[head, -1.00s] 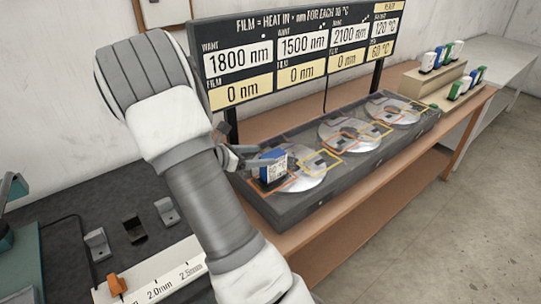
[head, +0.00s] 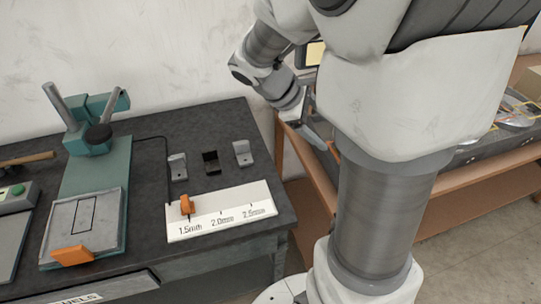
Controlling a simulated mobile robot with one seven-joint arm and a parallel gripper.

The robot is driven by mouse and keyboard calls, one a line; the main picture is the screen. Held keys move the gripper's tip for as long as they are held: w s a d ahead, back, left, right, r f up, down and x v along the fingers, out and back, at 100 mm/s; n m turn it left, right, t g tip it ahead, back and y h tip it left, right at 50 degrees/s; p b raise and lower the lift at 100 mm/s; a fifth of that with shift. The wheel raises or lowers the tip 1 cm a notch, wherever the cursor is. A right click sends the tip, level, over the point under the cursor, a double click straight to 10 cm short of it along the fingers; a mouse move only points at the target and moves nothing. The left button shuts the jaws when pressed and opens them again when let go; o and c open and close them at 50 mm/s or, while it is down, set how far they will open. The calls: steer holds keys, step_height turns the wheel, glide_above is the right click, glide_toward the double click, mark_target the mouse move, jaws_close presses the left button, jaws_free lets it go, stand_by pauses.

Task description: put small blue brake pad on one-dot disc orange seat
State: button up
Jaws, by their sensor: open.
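My gripper (head: 311,128) is at the left end of the brown bench, partly hidden by my own arm; its fingers are apart, and no pad shows between them. The small blue brake pad is not in view now; in the earlier head view it stood on the orange seat of the leftmost disc, by my gripper. A silver disc (head: 515,112) with a yellow outlined seat shows at the right edge. My arm hides most of the disc rack, so I cannot see the one-dot disc's orange seat.
A dark table holds a white thickness scale (head: 222,212) with an orange slider (head: 187,205), small metal brackets (head: 177,167) and a teal press (head: 95,190) with an orange block (head: 72,255). The brown bench (head: 312,172) lies behind my arm, across a gap.

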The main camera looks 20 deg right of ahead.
steer(key=s+a+r+m+t+y, duration=0.3)
steer(key=s+a+m+y, duration=0.1)
steer(key=a, duration=0.4)
steer(key=s+a+r+m+t+y, duration=0.3)
steer(key=s+a+r+m+y, duration=0.1)
steer(key=a, duration=0.5)
steer(key=s+m, duration=0.1)
steer(key=s, duration=0.1)
steer(key=shift+s, duration=0.35)
steer(key=shift+r, duration=0.1)
